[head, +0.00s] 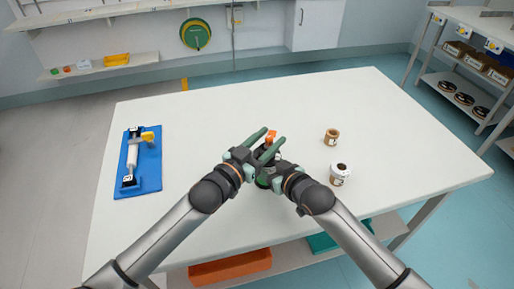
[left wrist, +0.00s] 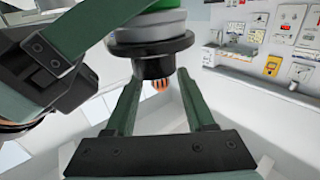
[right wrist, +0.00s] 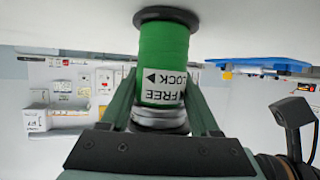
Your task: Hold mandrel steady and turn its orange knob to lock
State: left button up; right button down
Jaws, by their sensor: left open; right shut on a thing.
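The mandrel stands on the white table (head: 220,120) near the middle. In the right wrist view, its green body (right wrist: 163,50) carries a white label reading FREE and LOCK with arrows. My right gripper (right wrist: 160,84) is shut on the mandrel, with one finger on each side. The orange knob (head: 270,136) shows at the mandrel's top in the head view. My left gripper (head: 275,134) is open, its fingers on either side of the knob. In the left wrist view, the knob (left wrist: 161,86) shows between the fingers, partly hidden by the mandrel's black collar (left wrist: 150,52).
Two small brown-and-white spools, one far (head: 331,137) and one near (head: 340,175), stand right of the grippers. The far table is clear.

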pick_arm(q)
jog(key=v, duration=1.1)
jog(key=shift+s+a, duration=0.2)
pick_arm(e)
jog(key=shift+r, duration=0.15)
jog(key=shift+c, duration=0.2)
grip_release()
